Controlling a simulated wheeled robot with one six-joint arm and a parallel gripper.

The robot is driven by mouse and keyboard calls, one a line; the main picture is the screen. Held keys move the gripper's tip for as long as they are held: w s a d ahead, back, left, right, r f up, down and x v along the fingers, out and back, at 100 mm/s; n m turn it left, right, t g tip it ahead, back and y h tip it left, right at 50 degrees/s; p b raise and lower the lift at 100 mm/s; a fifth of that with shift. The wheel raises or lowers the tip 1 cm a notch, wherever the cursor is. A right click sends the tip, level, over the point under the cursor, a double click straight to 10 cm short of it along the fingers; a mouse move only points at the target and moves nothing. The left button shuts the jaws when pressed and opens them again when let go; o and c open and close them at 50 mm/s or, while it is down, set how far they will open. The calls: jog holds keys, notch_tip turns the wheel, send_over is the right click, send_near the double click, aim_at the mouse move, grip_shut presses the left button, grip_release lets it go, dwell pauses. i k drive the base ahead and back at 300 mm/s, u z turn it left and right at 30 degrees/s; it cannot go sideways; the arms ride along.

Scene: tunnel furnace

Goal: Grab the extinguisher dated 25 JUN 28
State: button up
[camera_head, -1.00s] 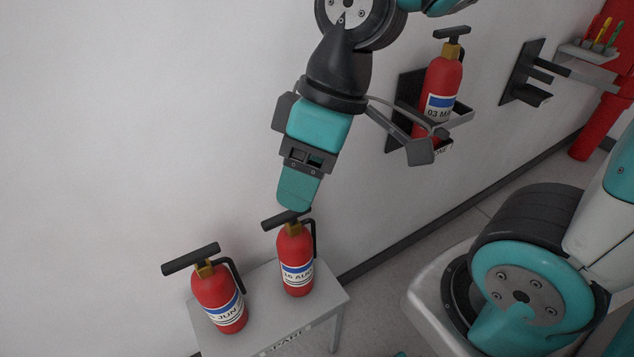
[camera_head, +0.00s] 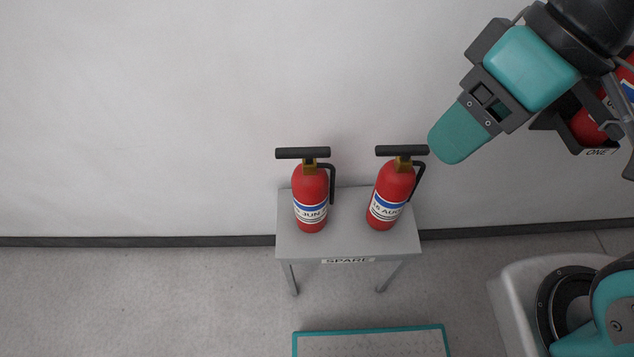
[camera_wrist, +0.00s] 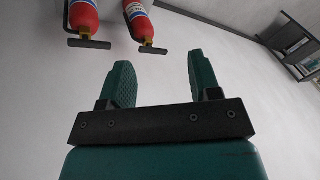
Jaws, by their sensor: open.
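Two red extinguishers stand upright on a grey table marked SPARE (camera_head: 296,245). The left extinguisher (camera_head: 310,222) has a label on which JUN can be read; its day and year are not clear. The right extinguisher (camera_head: 379,222) has a label reading 16 AUG, with the year hidden by the curve. My gripper (camera_head: 456,140) is above and to the right of the right extinguisher in the head view, apart from it. In the wrist view my gripper (camera_wrist: 158,82) has its two teal fingers spread with nothing between them.
A third red extinguisher (camera_head: 586,128) sits in a wall holder with a sign ending in ONE at the right, partly hidden behind my arm. A teal-edged panel (camera_head: 370,331) lies in front of the table. The wall left of the table is bare.

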aim_at(310, 180)
jog(key=k, duration=0.5)
jog(key=u, duration=2.15)
jog(key=i, duration=1.4)
jog(key=z, duration=2.2)
